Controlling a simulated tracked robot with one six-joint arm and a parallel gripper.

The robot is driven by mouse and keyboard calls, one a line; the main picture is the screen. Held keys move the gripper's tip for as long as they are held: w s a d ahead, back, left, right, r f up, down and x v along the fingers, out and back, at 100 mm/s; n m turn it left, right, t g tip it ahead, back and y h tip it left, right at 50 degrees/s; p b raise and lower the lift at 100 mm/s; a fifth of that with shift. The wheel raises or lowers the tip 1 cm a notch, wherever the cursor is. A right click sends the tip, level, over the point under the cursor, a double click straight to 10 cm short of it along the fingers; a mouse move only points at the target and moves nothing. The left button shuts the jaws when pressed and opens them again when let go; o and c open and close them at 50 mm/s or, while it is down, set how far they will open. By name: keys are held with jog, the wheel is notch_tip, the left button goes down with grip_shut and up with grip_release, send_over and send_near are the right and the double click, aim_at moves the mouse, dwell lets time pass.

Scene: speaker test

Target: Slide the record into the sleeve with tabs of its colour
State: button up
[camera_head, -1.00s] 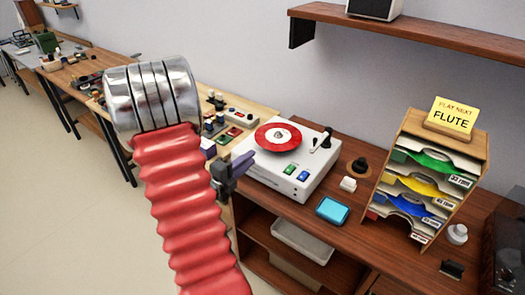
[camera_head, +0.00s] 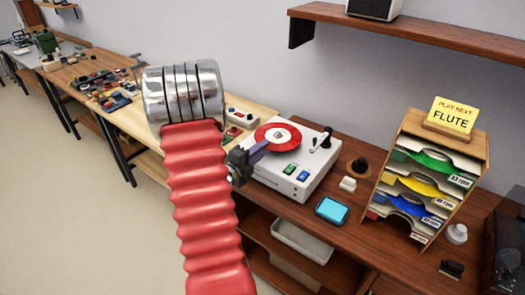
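A red record (camera_head: 266,134) with a pale centre lies flat on the white turntable (camera_head: 312,178). A wooden rack (camera_head: 462,208) on the right holds several sleeves in tiers. Green tabs (camera_head: 432,160), yellow tabs (camera_head: 420,186) and blue tabs (camera_head: 409,207) show on its sleeves. A small red patch (camera_head: 378,198) shows low at the rack's left side; the lowest sleeve is hard to make out. My gripper (camera_head: 258,151), dark with purplish fingers, is at the turntable's left edge, beside the record. My red arm hides part of it, and its finger gap cannot be seen.
A blue-screened device (camera_head: 332,209), a small white block (camera_head: 348,184) and a black knob (camera_head: 360,166) lie between turntable and rack. A wall shelf (camera_head: 415,37) hangs above. Cluttered benches stretch left.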

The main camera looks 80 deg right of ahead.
grip_shut()
jog(key=shift+a+f, duration=0.1)
dwell(0.8)
jog(key=shift+r, duration=0.4)
jog(key=shift+r, duration=1.15)
jog(key=shift+r, duration=0.15)
jog(key=r+v, duration=0.2)
jog(key=v, duration=0.8)
dwell(0.8)
jog(key=shift+w, duration=0.15)
